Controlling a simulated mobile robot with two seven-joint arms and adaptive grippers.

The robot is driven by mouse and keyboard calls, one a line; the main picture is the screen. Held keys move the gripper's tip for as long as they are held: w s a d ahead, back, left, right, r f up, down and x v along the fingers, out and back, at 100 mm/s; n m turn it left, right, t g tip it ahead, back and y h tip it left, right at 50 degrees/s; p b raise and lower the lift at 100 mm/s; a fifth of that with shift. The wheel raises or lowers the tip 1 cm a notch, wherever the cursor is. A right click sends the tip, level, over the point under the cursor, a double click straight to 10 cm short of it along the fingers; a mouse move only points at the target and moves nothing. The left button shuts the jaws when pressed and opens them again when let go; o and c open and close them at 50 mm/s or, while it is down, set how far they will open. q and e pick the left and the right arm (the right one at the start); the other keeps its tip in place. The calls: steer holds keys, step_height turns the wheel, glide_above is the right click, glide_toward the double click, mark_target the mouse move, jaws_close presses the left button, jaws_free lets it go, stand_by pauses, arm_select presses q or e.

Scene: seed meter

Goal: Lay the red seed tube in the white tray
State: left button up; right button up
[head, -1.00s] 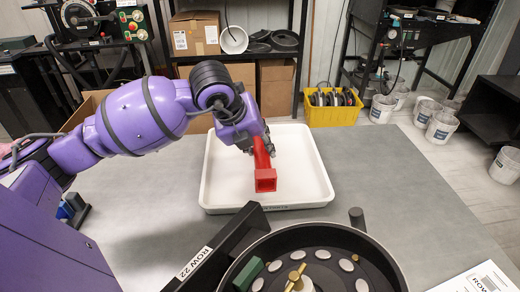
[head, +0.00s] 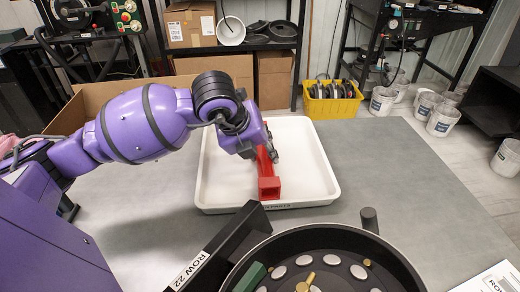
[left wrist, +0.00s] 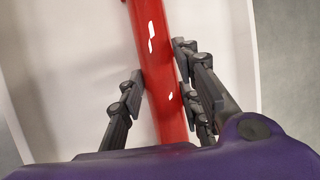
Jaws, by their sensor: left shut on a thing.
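The red seed tube (head: 267,178) is over the white tray (head: 313,181), with its square end toward the front wall. My left gripper (head: 264,155) is shut on the tube near its far part. In the left wrist view the tube (left wrist: 158,70) runs between the dark fingers of my left gripper (left wrist: 158,95), with the tray's pale floor (left wrist: 80,75) behind it. Whether the tube touches the tray floor I cannot tell. My right gripper is not in view.
The round black seed meter (head: 325,240) stands in front of the tray, with a black part labelled ROW 22 (head: 218,250) beside it. A cardboard box (head: 90,105) is behind my left arm. Grey table (head: 390,175) is clear to the right.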

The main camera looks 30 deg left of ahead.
arm_select(q)
steer(key=o, duration=1.2)
steer(key=shift+a+f, duration=0.1)
steer(key=shift+r, duration=0.4)
steer(key=p+v, duration=0.1)
steer(key=v, duration=1)
steer(key=shift+s+r, duration=0.2)
steer(key=shift+s, duration=0.05)
steer(key=shift+f, duration=0.1)
